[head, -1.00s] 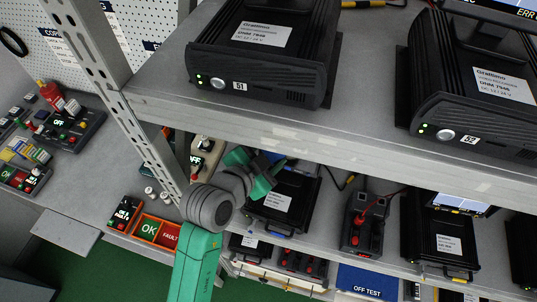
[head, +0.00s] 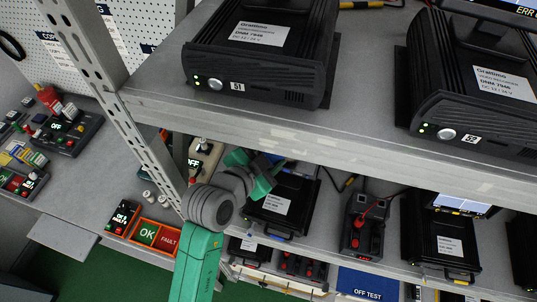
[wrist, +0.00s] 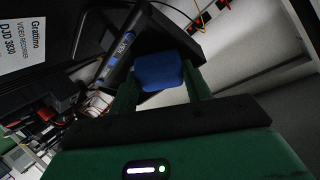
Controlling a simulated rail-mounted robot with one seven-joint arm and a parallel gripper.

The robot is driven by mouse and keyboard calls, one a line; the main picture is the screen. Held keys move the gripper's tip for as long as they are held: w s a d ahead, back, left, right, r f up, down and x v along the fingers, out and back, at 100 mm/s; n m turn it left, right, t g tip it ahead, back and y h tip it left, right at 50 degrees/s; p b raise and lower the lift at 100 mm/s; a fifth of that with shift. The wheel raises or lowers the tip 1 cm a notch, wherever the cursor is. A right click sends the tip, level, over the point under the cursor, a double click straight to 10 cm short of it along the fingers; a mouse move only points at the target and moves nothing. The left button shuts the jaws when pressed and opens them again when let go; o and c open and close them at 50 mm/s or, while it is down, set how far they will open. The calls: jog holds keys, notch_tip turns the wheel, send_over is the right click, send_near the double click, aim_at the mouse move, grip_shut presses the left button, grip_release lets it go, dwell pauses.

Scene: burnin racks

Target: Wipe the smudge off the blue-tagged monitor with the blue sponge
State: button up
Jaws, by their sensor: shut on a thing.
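The blue sponge (wrist: 158,71) sits between the two green fingers of my gripper (wrist: 160,88) in the wrist view, and the gripper is shut on it. A dark flat panel (wrist: 183,34) lies just beyond the sponge; I cannot tell whether they touch. A black bar with a blue label (wrist: 119,48) runs beside the sponge on the left. I cannot tell whether the panel is the blue-tagged monitor, and no smudge shows. In the head view my gripper (head: 258,175) reaches under the upper shelf beside a black recorder; the sponge is hidden there.
The upper shelf's front edge (head: 330,150) and the perforated upright (head: 130,140) stand close to my arm. A recorder (head: 283,205) sits behind the gripper on the lower shelf, with a red-and-black box (head: 364,225) to its right. A lit monitor (head: 466,203) is farther right.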

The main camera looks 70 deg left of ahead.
jog(key=shift+w+a+f, duration=0.15)
jog(key=shift+f, duration=0.1)
jog(key=shift+w+d+r+p, duration=0.15)
jog(key=shift+w+d+p, duration=0.25)
jog(key=shift+w+d, duration=0.75)
jog(key=shift+w+d+p, duration=0.3)
jog(key=shift+w+d, duration=0.3)
jog(key=shift+w, duration=0.3)
jog(key=shift+w+d+p, duration=0.25)
jog(key=shift+w+d, duration=0.3)
jog(key=shift+w, duration=0.35)
jog(key=shift+f, duration=0.2)
jog(key=shift+s+a, duration=1.2)
jog(key=shift+s, duration=0.3)
jog(key=shift+s+a, duration=1.15)
jog(key=shift+s, duration=0.3)
